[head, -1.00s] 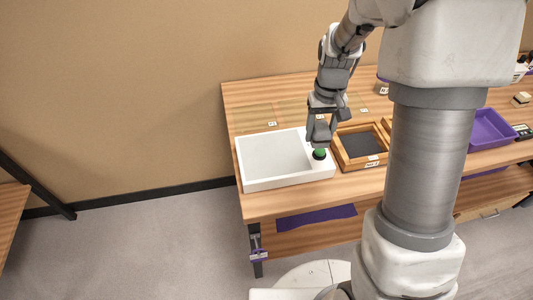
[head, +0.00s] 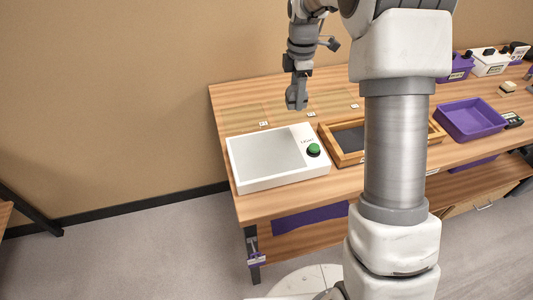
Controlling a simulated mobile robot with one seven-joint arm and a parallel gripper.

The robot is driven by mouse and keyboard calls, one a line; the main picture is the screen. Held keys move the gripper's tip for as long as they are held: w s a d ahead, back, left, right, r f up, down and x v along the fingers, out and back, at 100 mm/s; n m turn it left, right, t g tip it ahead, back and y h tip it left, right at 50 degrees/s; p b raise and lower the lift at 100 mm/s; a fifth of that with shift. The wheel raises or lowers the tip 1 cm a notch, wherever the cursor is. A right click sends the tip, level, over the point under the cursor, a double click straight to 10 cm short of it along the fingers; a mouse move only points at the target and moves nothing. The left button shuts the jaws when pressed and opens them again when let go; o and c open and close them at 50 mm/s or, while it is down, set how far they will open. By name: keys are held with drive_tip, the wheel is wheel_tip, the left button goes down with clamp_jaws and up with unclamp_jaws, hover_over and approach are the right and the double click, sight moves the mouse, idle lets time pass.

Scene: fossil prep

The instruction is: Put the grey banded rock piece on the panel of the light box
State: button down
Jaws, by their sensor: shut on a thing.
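The light box (head: 238,180) is a white case near the left end of the wooden table, with a flat grey panel (head: 268,155) and a green button (head: 313,150) at its right side. My gripper (head: 297,98) hangs above the table, behind the box's right part and apart from it. It is shut on a small grey thing, which I take for the grey banded rock piece. Its bands cannot be made out, and it blends with the grey fingers. The panel is bare.
A wooden-framed tray with a dark floor (head: 350,138) stands right of the light box, partly hidden by my arm column. A purple tray (head: 470,118) and small bins (head: 490,62) are farther right. Small labels lie along the back.

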drive_tip(key=shift+w+n, duration=0.25)
drive_tip(key=shift+n, duration=0.35)
drive_tip(key=b, duration=0.2)
hover_over(267, 152)
wheel_tip(267, 152, down, 7)
drive_tip(key=shift+s+a+r, duration=0.1)
drive_tip(key=shift+f, duration=1.95)
drive_tip(key=shift+f, duration=0.2)
drive_tip(key=shift+c, duration=1.1)
unclamp_jaws()
